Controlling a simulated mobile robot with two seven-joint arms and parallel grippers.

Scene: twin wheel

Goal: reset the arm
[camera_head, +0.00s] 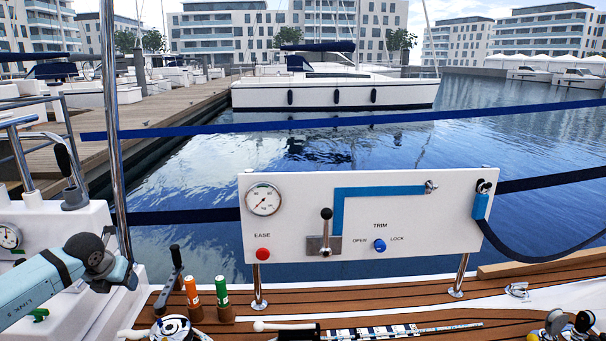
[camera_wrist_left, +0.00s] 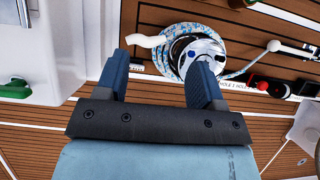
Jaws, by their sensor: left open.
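My left arm comes in from the left in the head view, and its gripper (camera_head: 128,275) is in front of the white console at the left. In the left wrist view the two blue fingers of the left gripper (camera_wrist_left: 160,62) are spread apart with nothing held between them. Beyond the fingers is a winch (camera_wrist_left: 197,52) with blue and white rope, on the teak deck. The winch also shows at the bottom of the head view (camera_head: 172,327), partly cut off. My right gripper is not in view.
A white panel (camera_head: 350,255) with a gauge (camera_head: 263,199), a lever (camera_head: 326,222), a red button (camera_head: 262,254) and a blue knob (camera_head: 379,245) stands mid-view. Orange (camera_head: 192,291) and green (camera_head: 222,290) handles stand on the deck. A steel pole (camera_head: 113,130) rises beside my left arm.

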